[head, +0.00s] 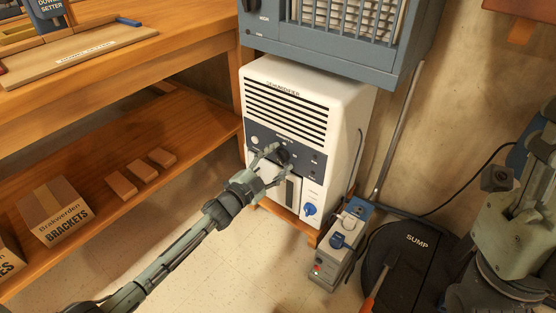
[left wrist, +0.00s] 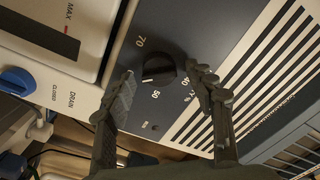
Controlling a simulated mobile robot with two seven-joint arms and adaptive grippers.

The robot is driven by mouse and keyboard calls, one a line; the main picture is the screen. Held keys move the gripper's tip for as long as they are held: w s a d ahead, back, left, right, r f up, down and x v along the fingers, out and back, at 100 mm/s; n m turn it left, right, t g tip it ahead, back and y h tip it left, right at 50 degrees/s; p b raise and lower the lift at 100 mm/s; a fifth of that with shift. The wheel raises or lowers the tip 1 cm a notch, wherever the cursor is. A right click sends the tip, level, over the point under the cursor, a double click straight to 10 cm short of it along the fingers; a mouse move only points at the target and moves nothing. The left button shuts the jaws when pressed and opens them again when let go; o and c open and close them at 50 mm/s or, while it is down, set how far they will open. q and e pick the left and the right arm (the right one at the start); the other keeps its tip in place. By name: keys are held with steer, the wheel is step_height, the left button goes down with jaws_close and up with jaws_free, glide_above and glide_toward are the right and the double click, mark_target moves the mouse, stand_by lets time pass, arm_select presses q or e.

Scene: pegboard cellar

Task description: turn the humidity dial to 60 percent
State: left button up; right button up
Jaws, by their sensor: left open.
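The white dehumidifier (head: 351,106) has a dark control panel with the round black humidity dial (head: 284,156). In the left wrist view the dial (left wrist: 158,68) shows whole, with 70, 50 and 40 printed around it. Its pale pointer mark is at the lower left, near the 50. A finger covers the panel left of the dial, and no 60 is readable. My left gripper (head: 275,165) is at the panel, open. In the left wrist view the fingers (left wrist: 164,76) stand on either side of the dial; I cannot tell whether they touch it.
A blue-grey unit (head: 335,50) overhangs the dehumidifier. A blue drain knob (head: 309,209) is low on its front. A grey box with blue plugs (head: 337,245) and the black sump lid (head: 405,255) lie to the right. A wooden bench (head: 190,45) is left; open floor is in front.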

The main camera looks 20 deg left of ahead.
arm_select(q)
steer(key=v, duration=1.2)
